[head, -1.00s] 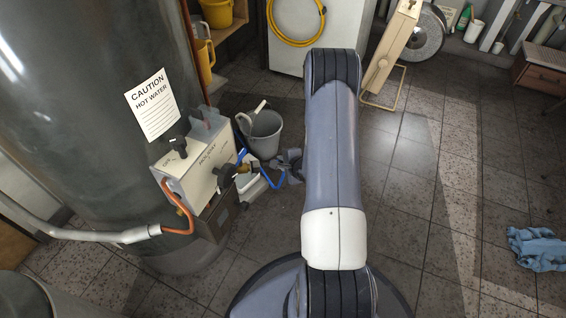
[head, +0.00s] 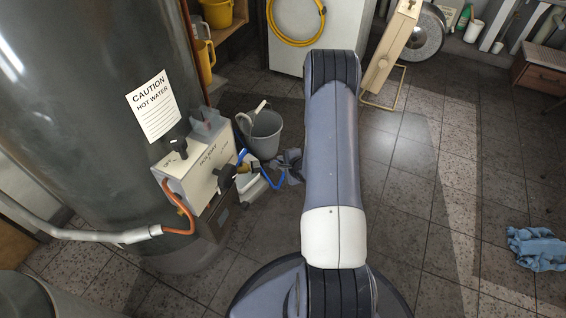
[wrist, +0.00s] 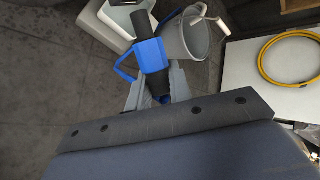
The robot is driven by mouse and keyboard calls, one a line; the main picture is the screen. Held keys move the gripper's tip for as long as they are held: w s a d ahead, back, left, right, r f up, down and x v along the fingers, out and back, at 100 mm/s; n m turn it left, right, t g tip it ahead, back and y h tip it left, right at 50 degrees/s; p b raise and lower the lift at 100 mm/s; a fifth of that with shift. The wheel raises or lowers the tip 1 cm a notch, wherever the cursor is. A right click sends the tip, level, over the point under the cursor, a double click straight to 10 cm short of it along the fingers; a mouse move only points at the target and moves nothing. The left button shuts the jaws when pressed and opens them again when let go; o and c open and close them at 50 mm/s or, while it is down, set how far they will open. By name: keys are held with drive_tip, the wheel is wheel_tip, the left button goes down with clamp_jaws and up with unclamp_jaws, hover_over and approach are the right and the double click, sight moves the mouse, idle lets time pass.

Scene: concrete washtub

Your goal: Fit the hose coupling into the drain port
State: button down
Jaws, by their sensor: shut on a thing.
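My gripper (head: 284,165) is shut on the hose coupling, which has a blue body (wrist: 151,55), a blue loop handle and black ends. In the wrist view my gripper (wrist: 158,88) holds the coupling's rear part between its grey fingers. In the head view the coupling's blue loop (head: 277,181) hangs left of my gripper. The drain port (head: 244,168), brass-coloured, is low on the tank's control box, left of the coupling. The coupling points towards it. I cannot tell whether they touch. The port is not clear in the wrist view.
The big dark tank (head: 90,110) and its control box (head: 200,168) stand at left. A grey bucket (head: 264,136) stands behind the coupling, and a white container (head: 252,190) sits below the port. A blue cloth (head: 537,248) lies at right. The floor right of my arm is mostly clear.

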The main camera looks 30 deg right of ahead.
drive_tip(key=shift+w+a, duration=0.1)
drive_tip(key=shift+a, duration=0.2)
drive_tip(key=shift+w+a, duration=0.1)
drive_tip(key=shift+a, duration=0.25)
drive_tip(key=shift+w+a, duration=0.15)
drive_tip(key=shift+a, duration=0.35)
drive_tip(key=shift+w+a, duration=0.15)
drive_tip(key=shift+a, duration=0.35)
drive_tip(key=c, duration=1.2)
unclamp_jaws()
drive_tip(key=p+v, duration=0.3)
drive_tip(key=v, duration=0.7)
drive_tip(key=shift+s+r, duration=0.25)
drive_tip(key=shift+s, duration=0.05)
